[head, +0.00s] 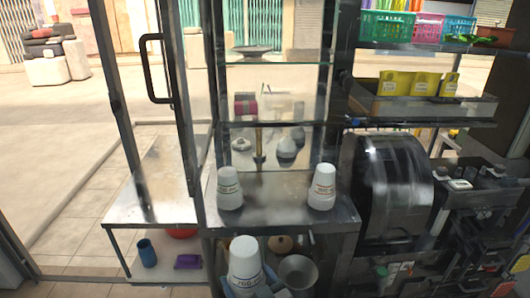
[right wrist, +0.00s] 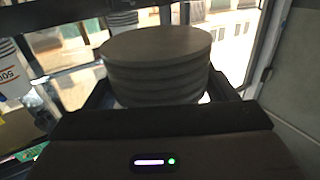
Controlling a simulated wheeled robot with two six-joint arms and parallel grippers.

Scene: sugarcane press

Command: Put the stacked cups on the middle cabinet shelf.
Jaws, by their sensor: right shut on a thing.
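My right gripper (right wrist: 155,95) is shut on a dark, ridged round stack (right wrist: 155,70), apparently the stacked cups in shadow; its flat end faces the picture's top. In the right wrist view, a cup stack (right wrist: 12,72) shows at the left edge.
A dark pan (head: 252,50) sits on the upper glass shelf, with jars (head: 287,148) lower inside. An open door with a black handle (head: 148,70) stands at left. A black rounded machine (head: 395,190) fills the right side, below yellow boxes (head: 410,82). The counter between the two stacks is clear.

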